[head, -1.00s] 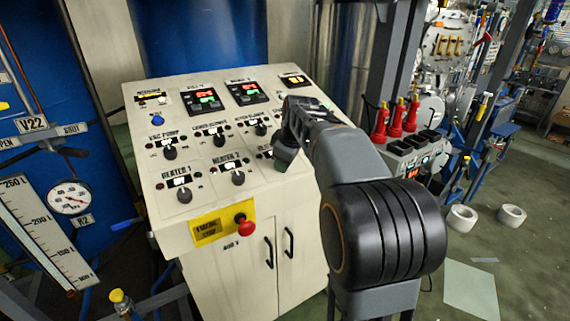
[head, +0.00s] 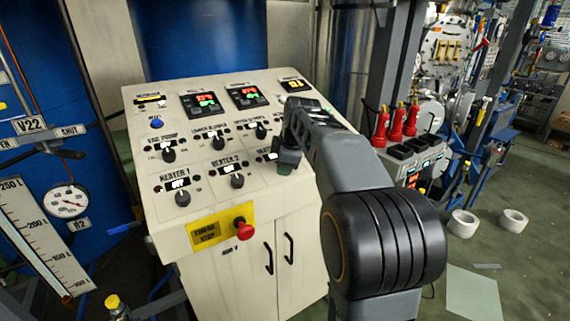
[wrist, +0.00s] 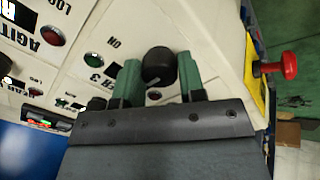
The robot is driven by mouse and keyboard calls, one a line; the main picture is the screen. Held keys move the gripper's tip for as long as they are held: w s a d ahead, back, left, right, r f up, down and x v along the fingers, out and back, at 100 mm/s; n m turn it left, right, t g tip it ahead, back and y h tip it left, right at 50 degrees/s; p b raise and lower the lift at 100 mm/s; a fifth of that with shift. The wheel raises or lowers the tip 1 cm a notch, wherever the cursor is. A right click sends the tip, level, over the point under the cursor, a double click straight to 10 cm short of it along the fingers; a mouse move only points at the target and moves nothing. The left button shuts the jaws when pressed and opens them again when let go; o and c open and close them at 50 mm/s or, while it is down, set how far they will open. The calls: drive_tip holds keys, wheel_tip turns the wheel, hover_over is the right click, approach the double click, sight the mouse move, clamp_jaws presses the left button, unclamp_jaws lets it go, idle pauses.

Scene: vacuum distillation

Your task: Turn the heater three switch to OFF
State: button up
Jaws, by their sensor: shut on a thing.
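The heater three switch is a round black knob (wrist: 158,62) on the cream control panel (head: 150,225). In the wrist view, part of a label ending in "R 3" and the word "ON" show to its left. My gripper (wrist: 160,74) has green fingers on either side of the knob and is shut on it. A short pale mark shows at the knob's lower edge; I cannot tell which setting it points to. In the head view, my gripper (head: 286,162) is at the panel's right side and hides the knob and most of its label.
Heater 2 knob (head: 237,181) and heater 1 knob (head: 182,198) sit to the left. Above is a row of other knobs, with digital displays (head: 247,95) higher up. A red emergency stop button (head: 244,230) juts out below.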

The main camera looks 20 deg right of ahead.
drive_tip(key=o, duration=0.9)
drive_tip(key=v, duration=1.4)
drive_tip(key=shift+a, duration=0.1)
drive_tip(key=shift+f, duration=0.1)
